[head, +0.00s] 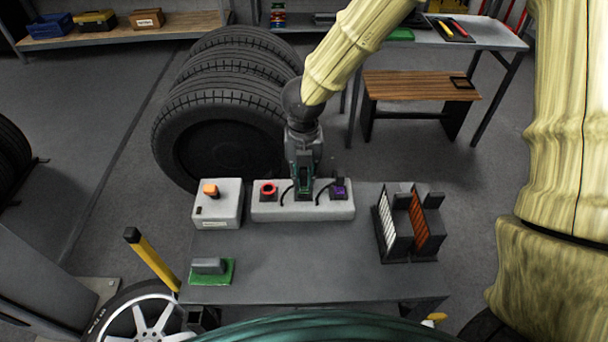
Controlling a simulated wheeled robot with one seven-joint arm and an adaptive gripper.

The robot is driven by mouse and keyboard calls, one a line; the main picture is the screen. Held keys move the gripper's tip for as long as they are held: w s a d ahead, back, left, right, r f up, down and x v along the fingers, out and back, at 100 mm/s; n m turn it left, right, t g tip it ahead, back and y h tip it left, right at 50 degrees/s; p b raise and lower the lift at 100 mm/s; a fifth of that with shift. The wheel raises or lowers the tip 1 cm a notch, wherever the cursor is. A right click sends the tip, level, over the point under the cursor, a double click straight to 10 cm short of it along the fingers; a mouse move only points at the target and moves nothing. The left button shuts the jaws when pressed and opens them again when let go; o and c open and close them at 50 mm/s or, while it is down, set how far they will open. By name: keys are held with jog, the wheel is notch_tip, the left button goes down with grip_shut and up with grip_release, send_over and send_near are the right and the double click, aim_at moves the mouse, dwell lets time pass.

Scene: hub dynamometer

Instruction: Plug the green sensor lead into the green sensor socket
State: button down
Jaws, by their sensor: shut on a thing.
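A pale sensor box (262,211) lies along the back of the grey table, with a row of sockets on its top. A red round socket (268,188) is at its left and a purple plug or socket (339,190) at its right. My gripper (304,190) points down over the middle of the box. It is shut on a small dark green piece, seemingly the green sensor lead (305,181). The fingers hide the green socket, so I cannot tell whether the lead is seated. Short black cables curve on either side of the gripper.
A pale box with an orange button (210,190) stands at the left. A grey block on a green pad (222,279) lies front left. Dark units with white and orange fins (424,232) stand right. Large tyres (215,125) are behind. The table's middle (300,265) is clear.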

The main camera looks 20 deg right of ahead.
jog(key=shift+r+p, duration=0.6)
dwell(0.6)
jog(key=shift+r+p, duration=2.05)
jog(key=shift+f, duration=0.1)
dwell(0.4)
